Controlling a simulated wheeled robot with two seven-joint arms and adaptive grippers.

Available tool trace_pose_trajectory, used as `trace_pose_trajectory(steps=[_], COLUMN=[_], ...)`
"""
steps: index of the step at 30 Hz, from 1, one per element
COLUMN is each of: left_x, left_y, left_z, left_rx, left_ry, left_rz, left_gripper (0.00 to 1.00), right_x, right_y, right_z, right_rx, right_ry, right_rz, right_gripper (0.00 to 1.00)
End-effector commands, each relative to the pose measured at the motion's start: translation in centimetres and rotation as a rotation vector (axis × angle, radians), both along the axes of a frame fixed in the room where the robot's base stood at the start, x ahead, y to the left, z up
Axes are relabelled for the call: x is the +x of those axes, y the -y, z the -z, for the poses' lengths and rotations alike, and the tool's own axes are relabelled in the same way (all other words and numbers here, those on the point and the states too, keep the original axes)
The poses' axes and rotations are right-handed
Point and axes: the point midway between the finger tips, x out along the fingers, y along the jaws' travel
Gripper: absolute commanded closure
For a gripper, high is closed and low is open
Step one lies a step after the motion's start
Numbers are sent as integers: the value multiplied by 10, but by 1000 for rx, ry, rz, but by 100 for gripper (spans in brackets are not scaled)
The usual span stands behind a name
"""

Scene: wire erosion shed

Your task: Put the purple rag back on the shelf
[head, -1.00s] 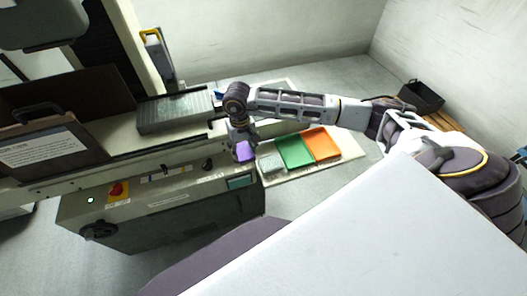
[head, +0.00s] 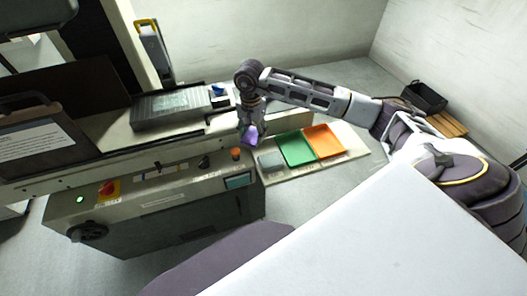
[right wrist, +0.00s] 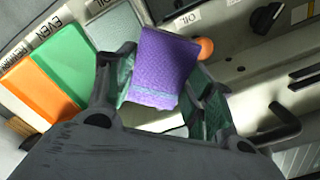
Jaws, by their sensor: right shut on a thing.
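The purple rag (head: 249,138) is held in my right gripper (head: 250,126), above the right end of the machine's front edge. In the right wrist view the rag (right wrist: 163,66) sits between the two fingers of the right gripper (right wrist: 160,88), which is shut on it. The pale shelf (head: 355,153) lies just to the right, bearing a grey pad (head: 270,160), a green tray (head: 296,149) and an orange tray (head: 324,141) in a row. The rag is apart from the shelf. My left gripper is not in view.
A grey block (head: 172,108) lies on the machine bed. A black bin (head: 424,97) stands at the back right.

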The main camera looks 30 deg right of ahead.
Motion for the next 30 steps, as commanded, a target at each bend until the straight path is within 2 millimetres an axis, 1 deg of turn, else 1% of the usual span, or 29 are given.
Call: trace_pose_trajectory(steps=[1, 3, 21, 25, 30], left_x=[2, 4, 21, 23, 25], left_y=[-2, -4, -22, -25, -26], left_z=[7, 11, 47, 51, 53], left_rx=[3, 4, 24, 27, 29], left_ry=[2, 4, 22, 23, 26], left_rz=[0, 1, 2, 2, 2], left_gripper=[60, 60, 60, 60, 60], right_x=[1, 3, 15, 16, 16], right_y=[4, 9, 48, 54, 58], right_z=[4, 3, 3, 2, 1], right_rx=[1, 2, 18, 22, 23], right_ry=[-1, -2, -15, -19, -22], right_rz=[46, 115, 691, 775, 828], right_gripper=[69, 69, 69, 69, 69])
